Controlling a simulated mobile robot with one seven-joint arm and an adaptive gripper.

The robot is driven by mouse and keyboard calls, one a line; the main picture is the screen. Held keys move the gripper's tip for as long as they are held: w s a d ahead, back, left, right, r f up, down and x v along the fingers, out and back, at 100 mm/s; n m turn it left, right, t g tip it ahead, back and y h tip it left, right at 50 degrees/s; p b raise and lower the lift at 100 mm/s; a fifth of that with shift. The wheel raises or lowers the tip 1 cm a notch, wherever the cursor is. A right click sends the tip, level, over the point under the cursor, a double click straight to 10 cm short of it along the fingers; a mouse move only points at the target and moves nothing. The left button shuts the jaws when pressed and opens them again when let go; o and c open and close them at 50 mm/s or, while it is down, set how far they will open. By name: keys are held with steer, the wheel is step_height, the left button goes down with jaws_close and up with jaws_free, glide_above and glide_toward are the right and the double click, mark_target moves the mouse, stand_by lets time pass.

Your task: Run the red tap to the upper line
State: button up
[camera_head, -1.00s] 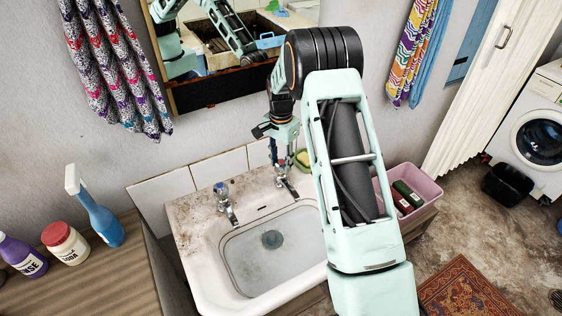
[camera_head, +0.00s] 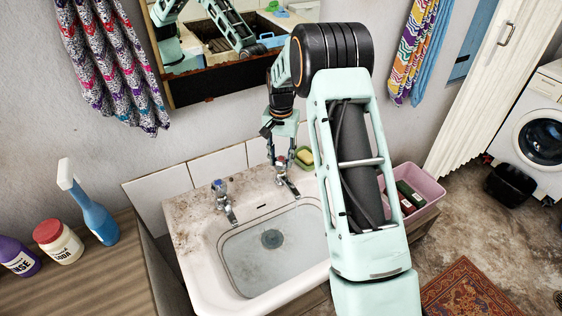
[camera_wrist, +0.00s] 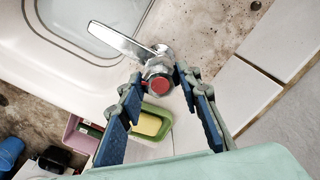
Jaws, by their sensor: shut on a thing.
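The red tap (camera_head: 287,186) is the right one of two chrome taps on the sink. In the wrist view its knob has a red cap (camera_wrist: 159,85), with the spout reaching over the basin. My gripper (camera_head: 283,166) comes down on this tap; in the wrist view its blue fingers (camera_wrist: 158,76) close on the knob from both sides. The white basin (camera_head: 204,254) has thin dark lines running around its inner walls. Its inside looks greyish, with a round drain or plug (camera_head: 271,238) at the bottom. I cannot tell the water level or whether water runs from the spout.
The other tap (camera_head: 223,197) stands to the left. A green dish with a yellow sponge (camera_head: 305,156) sits close right of my gripper. A pink crate (camera_head: 428,188) is right of the sink. Bottles, including a blue spray bottle (camera_head: 93,213), stand on the left counter.

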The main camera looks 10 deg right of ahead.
steer(key=shift+n, duration=0.7)
steer(key=o, duration=1.2)
steer(key=shift+c, duration=0.2)
step_height(320, 180, up, 12)
